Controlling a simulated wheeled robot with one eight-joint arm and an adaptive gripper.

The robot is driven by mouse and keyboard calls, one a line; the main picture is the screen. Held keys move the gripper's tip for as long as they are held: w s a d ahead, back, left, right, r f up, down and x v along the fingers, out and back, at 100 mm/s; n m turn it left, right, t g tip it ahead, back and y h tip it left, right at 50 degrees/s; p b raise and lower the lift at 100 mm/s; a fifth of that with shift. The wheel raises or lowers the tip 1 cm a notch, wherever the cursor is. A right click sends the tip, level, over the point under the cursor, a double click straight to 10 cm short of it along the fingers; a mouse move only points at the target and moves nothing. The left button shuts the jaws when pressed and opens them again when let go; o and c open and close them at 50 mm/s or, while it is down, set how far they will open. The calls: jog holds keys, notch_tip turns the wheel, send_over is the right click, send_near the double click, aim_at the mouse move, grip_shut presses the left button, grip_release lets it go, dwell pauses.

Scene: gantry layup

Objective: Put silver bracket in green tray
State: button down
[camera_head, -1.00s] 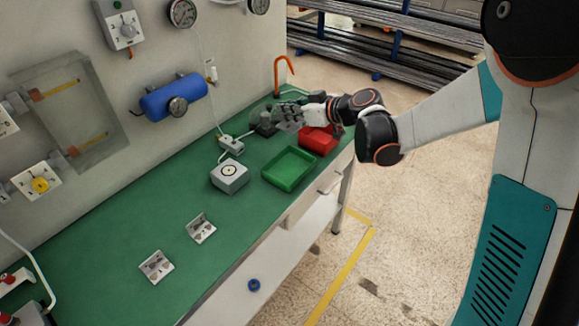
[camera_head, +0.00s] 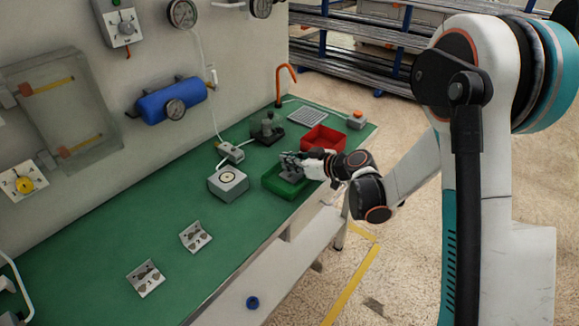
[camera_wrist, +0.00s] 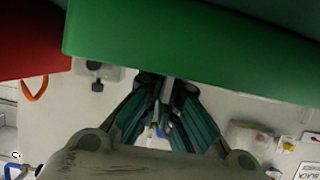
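The green tray (camera_head: 270,187) sits on the bench to the left of the red bin. My gripper (camera_head: 290,166) is over the tray, its fingertips low at the tray's opening. A small grey metal piece (camera_head: 291,177), which looks like a silver bracket, is at the fingertips, down in the tray's opening; whether it touches the floor is unclear. In the wrist view my fingers (camera_wrist: 165,92) converge on a thin pale strip, and the green tray's wall (camera_wrist: 190,45) covers the tip area.
The red bin (camera_head: 323,137) stands behind the tray. A grey box with a round top (camera_head: 228,181) is close to its left. A dark fixture (camera_head: 267,128), a grey grid plate (camera_head: 307,116) and an orange hook (camera_head: 286,72) are farther back. The left bench is mostly clear.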

jog(key=shift+f, duration=0.3)
jog(key=shift+f, duration=0.2)
jog(key=c, duration=1.8)
grip_release()
jog(key=shift+r, duration=0.15)
